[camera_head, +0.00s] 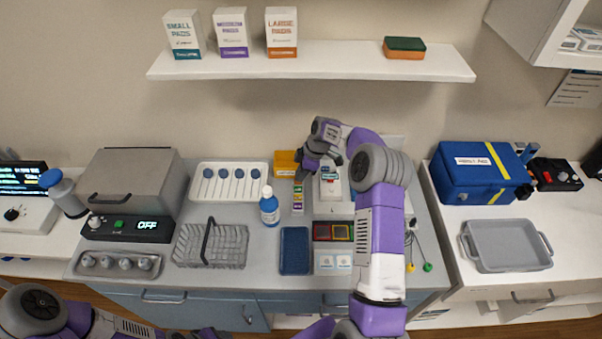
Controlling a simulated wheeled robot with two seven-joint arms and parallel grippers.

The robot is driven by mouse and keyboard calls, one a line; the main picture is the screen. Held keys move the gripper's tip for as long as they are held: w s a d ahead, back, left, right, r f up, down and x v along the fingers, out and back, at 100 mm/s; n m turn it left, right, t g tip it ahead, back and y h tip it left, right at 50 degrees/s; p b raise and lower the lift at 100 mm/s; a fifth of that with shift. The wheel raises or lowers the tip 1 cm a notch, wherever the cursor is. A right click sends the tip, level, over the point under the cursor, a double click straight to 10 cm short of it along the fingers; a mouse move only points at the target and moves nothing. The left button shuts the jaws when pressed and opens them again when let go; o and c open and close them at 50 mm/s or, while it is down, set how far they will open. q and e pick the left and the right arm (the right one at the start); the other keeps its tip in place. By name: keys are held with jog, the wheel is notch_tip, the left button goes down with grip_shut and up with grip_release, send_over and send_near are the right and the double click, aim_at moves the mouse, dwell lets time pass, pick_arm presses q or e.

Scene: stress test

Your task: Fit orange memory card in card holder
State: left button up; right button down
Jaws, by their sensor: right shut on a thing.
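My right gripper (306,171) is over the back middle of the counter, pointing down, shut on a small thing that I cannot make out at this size. Just below it is a narrow upright strip (298,198) with purple, yellow and green bands; it may be the card holder, but I cannot tell for sure. I cannot pick out the orange memory card clearly; the gripper may hide it. An orange-yellow box (286,162) stands behind and to the left of the gripper. My left arm shows at the bottom left, but its gripper is not in view.
A blue bottle (269,209) and a white rack (229,172) stand left of the gripper. A white device (329,188) is close on its right. In front lie a dark blue mat (295,251) and a tray with red and yellow squares (333,231). A shelf (340,66) hangs above.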

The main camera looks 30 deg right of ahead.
jog(key=shift+f+b, duration=0.45)
jog(key=shift+f, duration=0.05)
dwell(1.1)
jog(key=c, duration=1.5)
grip_release()
jog(key=shift+r, duration=0.1)
jog(key=shift+r+p, duration=0.95)
jog(key=shift+r, duration=0.95)
jog(key=shift+o, duration=0.2)
jog(key=o, duration=0.5)
